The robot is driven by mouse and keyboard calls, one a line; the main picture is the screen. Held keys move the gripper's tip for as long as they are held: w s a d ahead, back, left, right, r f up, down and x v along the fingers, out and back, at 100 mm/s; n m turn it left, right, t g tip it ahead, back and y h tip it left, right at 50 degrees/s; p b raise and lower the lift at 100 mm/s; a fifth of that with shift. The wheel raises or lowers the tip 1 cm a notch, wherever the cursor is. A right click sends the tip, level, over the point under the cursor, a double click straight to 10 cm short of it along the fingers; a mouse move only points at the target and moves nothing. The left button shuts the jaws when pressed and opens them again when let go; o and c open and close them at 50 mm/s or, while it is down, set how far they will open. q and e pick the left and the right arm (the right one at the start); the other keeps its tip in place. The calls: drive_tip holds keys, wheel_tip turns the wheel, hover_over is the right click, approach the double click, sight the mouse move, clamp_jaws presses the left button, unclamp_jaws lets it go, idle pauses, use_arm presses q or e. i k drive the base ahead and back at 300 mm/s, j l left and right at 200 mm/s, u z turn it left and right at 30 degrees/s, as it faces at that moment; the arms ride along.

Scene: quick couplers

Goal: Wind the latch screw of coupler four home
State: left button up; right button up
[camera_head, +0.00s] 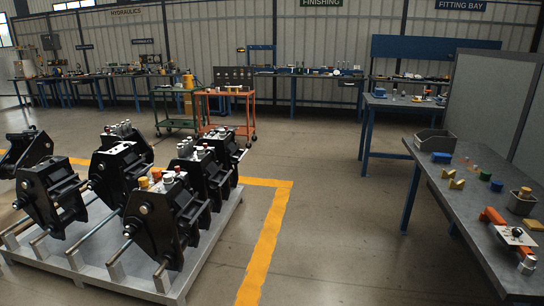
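Several black quick couplers stand on a grey metal pallet rack (215,240) at the left. The front one (165,225) has a yellow cap and a red cap on its top plate. A coupler to its left (50,195), one behind it (120,168) and one to its right (207,180) stand close by. Some have pale plates with small fittings on top. I cannot read any number, so I cannot tell which is coupler four. Its latch screw is too small to make out. Neither of my grippers is in view.
A yellow floor line (262,250) runs beside the rack. Open floor (340,230) lies between it and the right workbench (455,210), which holds a grey bin (435,142), yellow blocks and fittings. An orange cart (225,125) stands behind the rack.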

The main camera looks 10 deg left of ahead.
sight(168, 178)
drive_tip(key=i+u, duration=0.25)
drive_tip(key=i, duration=0.65)
drive_tip(key=i+l+u, duration=0.1)
drive_tip(key=i+u, duration=0.2)
drive_tip(key=i, duration=0.65)
